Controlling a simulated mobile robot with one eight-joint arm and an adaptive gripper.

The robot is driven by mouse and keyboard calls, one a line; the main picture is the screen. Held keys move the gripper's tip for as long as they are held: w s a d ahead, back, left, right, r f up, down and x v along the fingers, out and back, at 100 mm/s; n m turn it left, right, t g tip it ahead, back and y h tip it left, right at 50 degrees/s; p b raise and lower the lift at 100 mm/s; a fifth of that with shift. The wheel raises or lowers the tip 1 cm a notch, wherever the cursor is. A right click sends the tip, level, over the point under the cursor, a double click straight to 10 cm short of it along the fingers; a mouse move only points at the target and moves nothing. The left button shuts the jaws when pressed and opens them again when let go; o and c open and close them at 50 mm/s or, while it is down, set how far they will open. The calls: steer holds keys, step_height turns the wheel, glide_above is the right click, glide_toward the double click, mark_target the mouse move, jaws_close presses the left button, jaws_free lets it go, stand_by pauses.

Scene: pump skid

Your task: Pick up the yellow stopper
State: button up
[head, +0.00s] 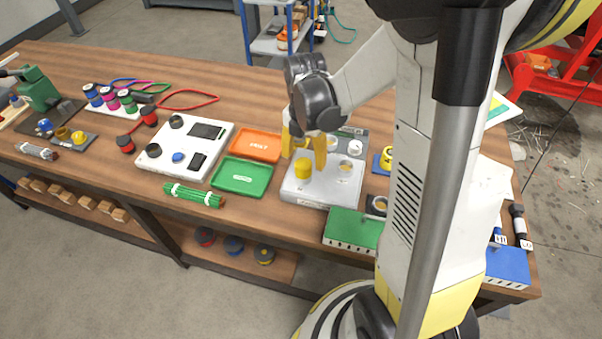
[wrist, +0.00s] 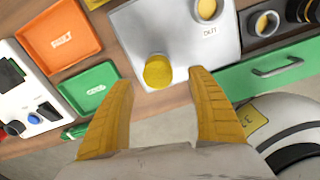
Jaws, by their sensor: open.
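The yellow stopper (head: 303,168) stands on the left part of a light grey metal plate (head: 312,195) on the workbench. In the wrist view the yellow stopper (wrist: 158,71) shows as a round yellow top near the plate's edge. My gripper (head: 305,150) has yellow fingers spread apart and is above the plate, close to the stopper. In the wrist view my gripper (wrist: 160,82) is open and empty, with the stopper showing between the two fingertips. I cannot tell the exact height of the fingertips over the stopper.
Left of the plate lie a green tray (head: 243,178) and an orange tray (head: 255,147). A green box (head: 352,229) stands in front on the right. A white panel with knobs (head: 185,145) is farther left. The plate also holds round fittings at its right.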

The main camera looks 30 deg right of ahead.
mark_target(304, 162)
steer(key=f+b, duration=0.2)
steer(key=f, duration=0.3)
steer(key=shift+w+d+f+b, duration=0.15)
steer(key=shift+w+f+b, duration=0.15)
steer(key=shift+b, duration=0.1)
steer(key=shift+r, duration=0.15)
steer(key=c, duration=1.4)
